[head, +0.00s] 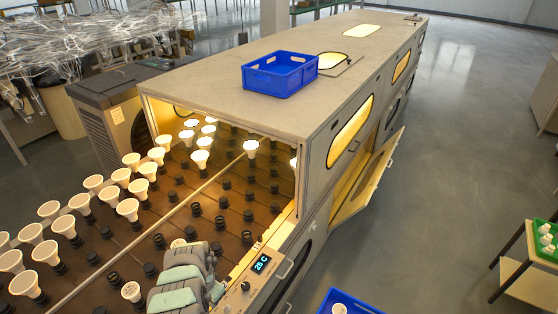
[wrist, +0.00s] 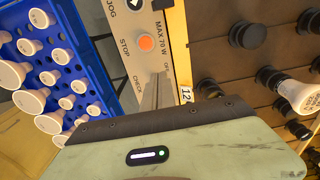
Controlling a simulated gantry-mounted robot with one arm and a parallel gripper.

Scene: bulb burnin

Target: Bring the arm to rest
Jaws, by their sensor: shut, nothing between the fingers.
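My gripper shows in the wrist view, where its slim grey fingers (wrist: 157,92) are together with nothing between them, in front of the control panel (wrist: 135,45). A pale green housing of mine fills the bottom of that view. In the head view my grey and green arm (head: 180,275) is low at the front, over the socket deck beside the panel with the "25 C" display (head: 262,264). The fingertips cannot be made out in the head view.
White bulbs (head: 127,209) stand in rows on the deck among empty black sockets (head: 195,209). One bulb (wrist: 297,94) is right of my gripper. A blue crate of bulbs (wrist: 75,40) is left of it. An oven door (head: 370,175) hangs open; grey floor (head: 450,140) is clear.

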